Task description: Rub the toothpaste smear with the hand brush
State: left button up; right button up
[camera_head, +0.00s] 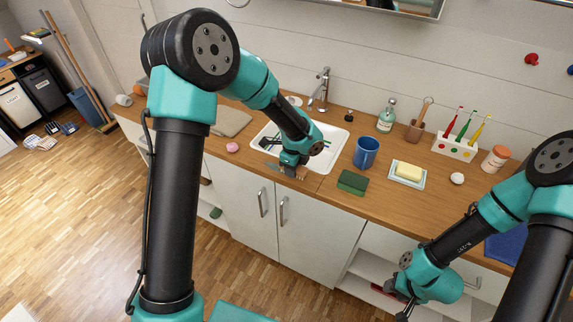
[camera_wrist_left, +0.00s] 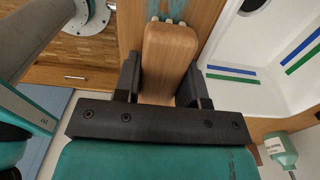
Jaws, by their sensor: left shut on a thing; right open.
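The hand brush (camera_wrist_left: 171,52) has a pale wooden body and stands between the two black fingers of my left gripper (camera_wrist_left: 162,82) in the left wrist view. That gripper is shut on it. In the head view my left gripper (camera_head: 291,170) is low over the front edge of the wooden counter, in front of the sink; the brush shows only as a small brown patch. Small whitish tips show at the brush's far end. My right gripper (camera_head: 402,298) is open and empty in front of the lower shelves.
The white sink (camera_head: 328,150) lies just behind my left gripper, with blue and green strips in it.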

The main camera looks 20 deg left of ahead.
aim_at(264, 162)
pick_arm(q)
jog(key=shift+s+d, duration=0.1)
jog(key=shift+d, duration=0.35)
jog(key=shift+w+a, duration=0.35)
jog(key=shift+a, duration=1.65)
jog(key=shift+w+a, duration=0.3)
jog(key=shift+a, duration=1.75)
jog(key=shift+w+a, duration=0.35)
jog(key=shift+a, duration=1.65)
notch_tip(264, 162, up, 8)
jog(key=shift+r, duration=0.15)
